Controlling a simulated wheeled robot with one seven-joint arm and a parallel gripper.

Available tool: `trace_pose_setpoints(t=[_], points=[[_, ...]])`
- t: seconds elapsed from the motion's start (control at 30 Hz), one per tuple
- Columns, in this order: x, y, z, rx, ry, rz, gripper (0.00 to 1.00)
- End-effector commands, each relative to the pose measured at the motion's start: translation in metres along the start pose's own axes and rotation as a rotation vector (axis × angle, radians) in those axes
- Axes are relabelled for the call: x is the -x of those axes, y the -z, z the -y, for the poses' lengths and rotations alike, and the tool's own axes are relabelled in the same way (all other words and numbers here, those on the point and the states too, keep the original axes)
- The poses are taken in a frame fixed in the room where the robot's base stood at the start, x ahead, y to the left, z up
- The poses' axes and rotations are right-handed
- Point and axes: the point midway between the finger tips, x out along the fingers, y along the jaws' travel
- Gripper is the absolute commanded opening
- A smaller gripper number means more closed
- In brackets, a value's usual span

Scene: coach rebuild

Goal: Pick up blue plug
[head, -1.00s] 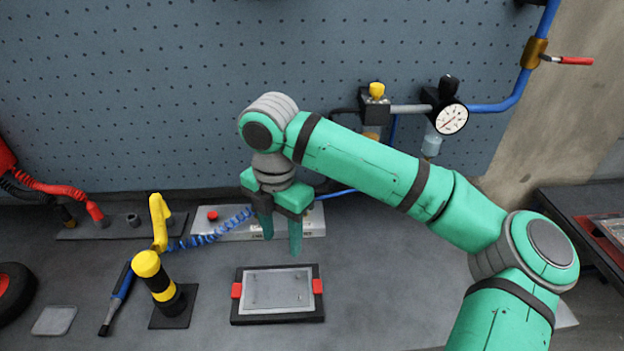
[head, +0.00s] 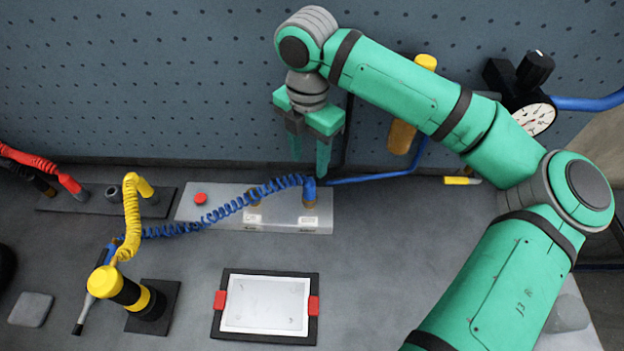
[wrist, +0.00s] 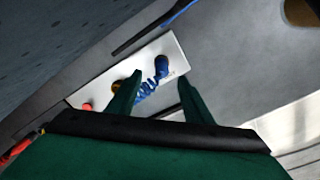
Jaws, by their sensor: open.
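The blue plug (head: 309,190) stands upright in a brass fitting at the right end of a pale grey box (head: 322,221). A blue coiled hose (head: 235,205) runs left from it. In the wrist view the blue plug (wrist: 162,66) shows between the two fingers, toward the far side, with the coil beside it. My gripper (head: 309,158) is open and empty, fingers pointing down, above the plug in the head view. Its fingers also show in the wrist view (wrist: 158,82). No contact with the plug is visible.
A red button (head: 200,198) and another brass fitting are on the box. A yellow coiled hose (head: 132,215) stands left, by a yellow-black cylinder (head: 125,290). A framed tablet-like panel (head: 265,303) lies in front. The pegboard wall (head: 150,90) rises behind.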

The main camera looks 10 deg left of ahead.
Motion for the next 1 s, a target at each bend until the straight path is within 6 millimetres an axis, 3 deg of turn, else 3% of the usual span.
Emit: trace_pose_setpoints(t=[0.1, 0.47, 0.7, 1.0], points=[[-0.019, 0.001, 0.0, 0.002, 0.002, -0.001, 0.46], [-0.048, 0.003, -0.001, 0.007, 0.002, 0.0, 0.46], [-0.08, 0.003, 0.003, 0.004, 0.001, -0.001, 0.46], [-0.089, 0.002, 0.003, 0.004, 0.0, -0.001, 0.46]])
